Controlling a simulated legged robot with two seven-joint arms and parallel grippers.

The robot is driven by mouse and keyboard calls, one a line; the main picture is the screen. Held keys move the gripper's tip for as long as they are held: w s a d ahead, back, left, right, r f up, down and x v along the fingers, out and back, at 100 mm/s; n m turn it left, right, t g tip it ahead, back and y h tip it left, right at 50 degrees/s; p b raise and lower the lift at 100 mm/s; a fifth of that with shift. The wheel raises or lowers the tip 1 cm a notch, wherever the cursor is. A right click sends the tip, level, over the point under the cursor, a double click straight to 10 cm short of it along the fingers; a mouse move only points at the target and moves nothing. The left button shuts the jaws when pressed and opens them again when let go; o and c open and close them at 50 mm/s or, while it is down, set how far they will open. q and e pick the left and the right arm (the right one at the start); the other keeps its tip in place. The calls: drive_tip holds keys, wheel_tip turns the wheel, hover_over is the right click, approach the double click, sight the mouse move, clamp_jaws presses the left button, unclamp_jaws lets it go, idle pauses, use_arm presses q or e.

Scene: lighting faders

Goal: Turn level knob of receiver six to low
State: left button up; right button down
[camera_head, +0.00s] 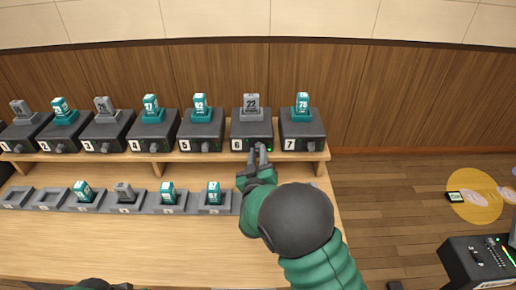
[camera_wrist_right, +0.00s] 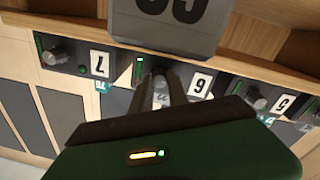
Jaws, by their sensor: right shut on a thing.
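Receiver six (camera_head: 252,128) is a dark box on the raised shelf, with a white "6" on its front and a grey pack labelled 22 on top. My right gripper (camera_head: 258,150) reaches up to its front, at the knob beside a small green light. In the right wrist view, the two fingers of the right gripper (camera_wrist_right: 157,82) are shut on the level knob (camera_wrist_right: 158,73) of receiver six, next to its "6" label (camera_wrist_right: 200,85). The fingers mostly hide the knob, so its pointer cannot be read. My left gripper is not clearly visible; only a dark green part shows at the bottom edge.
Receiver seven (camera_head: 302,130) stands close on the right and receiver five (camera_head: 201,131) on the left, each with a front knob. A row of grey charging cradles (camera_head: 145,204) with several packs lies on the lower table (camera_head: 190,250). A dark fader console (camera_head: 470,262) stands at the right.

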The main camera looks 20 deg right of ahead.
drive_tip(key=shift+s+f+n+p, duration=0.15)
drive_tip(key=shift+n+p, duration=0.4)
drive_tip(key=shift+n, duration=0.45)
drive_tip(key=shift+w+f+n+p, duration=0.15)
drive_tip(key=shift+n+p, duration=0.4)
drive_tip(key=shift+n, duration=0.45)
drive_tip(key=shift+s, duration=0.1)
drive_tip(key=c, duration=1.3)
unclamp_jaws()
drive_tip(key=shift+c, duration=0.2)
drive_tip(key=shift+o, duration=0.3)
drive_tip(key=shift+r, duration=0.1)
